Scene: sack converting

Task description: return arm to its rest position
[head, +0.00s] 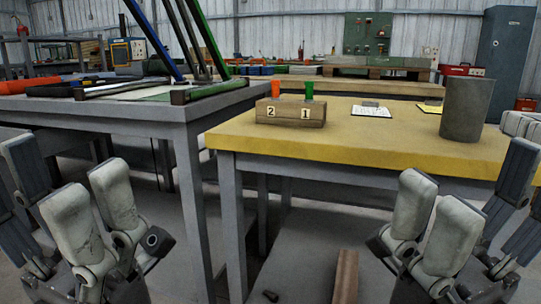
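My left gripper (92,222) is at the lower left, in front of the grey table. Its light finger pads stand upright and apart, with nothing between them. My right gripper (452,222) is at the lower right, in front of the yellow-topped table's front edge. Its fingers are also spread apart and hold nothing. Both grippers appear clear of the tables.
The yellow-topped table (350,146) bears a wooden block (290,112) with orange and green pegs, papers (371,111) and a grey cylinder (467,108). The grey table (150,112) at left bears frames. A brown bar (345,277) is below, between my grippers.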

